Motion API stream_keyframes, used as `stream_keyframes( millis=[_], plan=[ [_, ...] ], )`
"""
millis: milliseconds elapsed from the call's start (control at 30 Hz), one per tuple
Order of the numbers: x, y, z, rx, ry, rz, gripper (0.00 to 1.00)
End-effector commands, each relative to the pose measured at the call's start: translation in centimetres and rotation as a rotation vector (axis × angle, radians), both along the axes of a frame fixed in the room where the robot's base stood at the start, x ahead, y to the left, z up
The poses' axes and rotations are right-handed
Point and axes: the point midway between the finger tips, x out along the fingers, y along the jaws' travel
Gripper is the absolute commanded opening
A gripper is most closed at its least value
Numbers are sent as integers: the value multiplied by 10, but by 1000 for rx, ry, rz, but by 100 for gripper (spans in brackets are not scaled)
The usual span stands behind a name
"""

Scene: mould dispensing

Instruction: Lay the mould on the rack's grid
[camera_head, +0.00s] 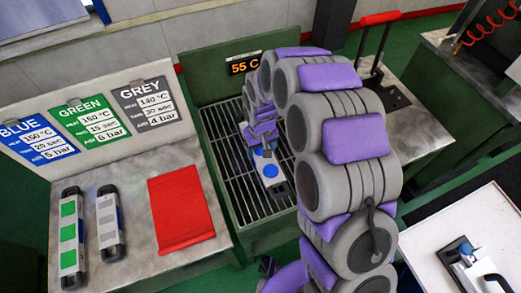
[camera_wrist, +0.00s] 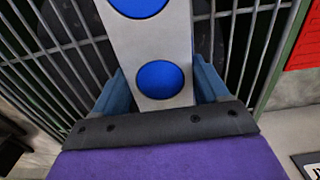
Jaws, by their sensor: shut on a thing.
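The mould (camera_head: 270,173) is a light grey bar with round blue spots and a dark end. I cannot tell whether the mould touches the bars. My arm hides the right part of the rack.
A metal table (camera_head: 140,260) on the left holds a green-marked mould (camera_head: 69,240), a grey-marked mould (camera_head: 109,225) and a red mat (camera_head: 181,213). A display (camera_head: 244,64) reading 55 C stands behind the rack. A red-handled press (camera_head: 380,20) and a white table (camera_head: 425,240) are to the right.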

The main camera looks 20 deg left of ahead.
Motion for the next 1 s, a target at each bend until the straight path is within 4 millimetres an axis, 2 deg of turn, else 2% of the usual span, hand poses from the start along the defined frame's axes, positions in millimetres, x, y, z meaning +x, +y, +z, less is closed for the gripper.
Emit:
stream_keyframes(
  millis=[233,267,400,500,800,1000],
  plan=[
    [0,2,-4,0,-3,1,6],
    [0,2,-4,-1,-2,1,77],
    [1,1,-4,0,-2,1,90],
    [1,0,-4,1,-2,1,100],
    [1,1,-3,0,-2,1,100],
    [2,2,14,1,-5,2,100]
  ],
)
